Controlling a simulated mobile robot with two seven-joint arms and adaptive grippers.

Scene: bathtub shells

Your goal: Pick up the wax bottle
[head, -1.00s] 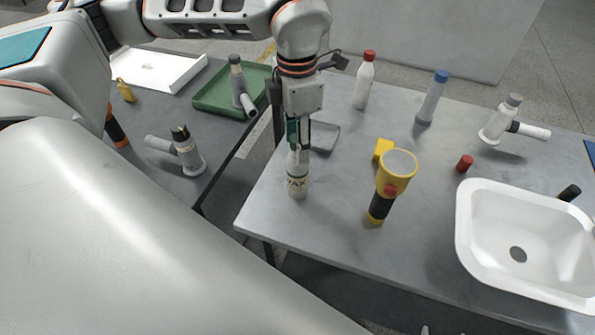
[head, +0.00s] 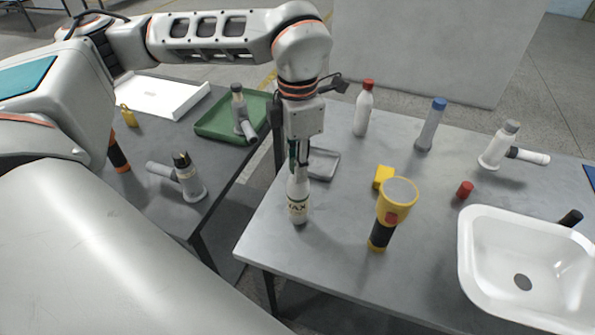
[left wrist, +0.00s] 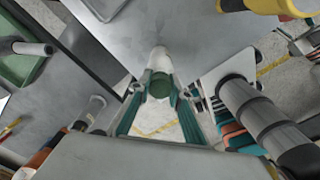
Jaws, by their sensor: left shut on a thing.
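The wax bottle (head: 298,203) is white with a dark label lettered "WAX", and stands upright near the left edge of the right-hand table in the head view. My left gripper (head: 300,165) points down over it and is shut on its upper part. In the left wrist view, the bottle (left wrist: 157,60) lies between the two fingers of the gripper (left wrist: 160,95), with its dark green cap towards the camera. I cannot tell whether the bottle's base touches the table. My right gripper is not in view.
A yellow flashlight (head: 390,210) stands just right of the bottle, with a yellow block (head: 383,177) behind it. A grey tray (head: 324,165) lies behind the bottle. A white basin (head: 478,270) is at the right. A gap separates this table from the left one.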

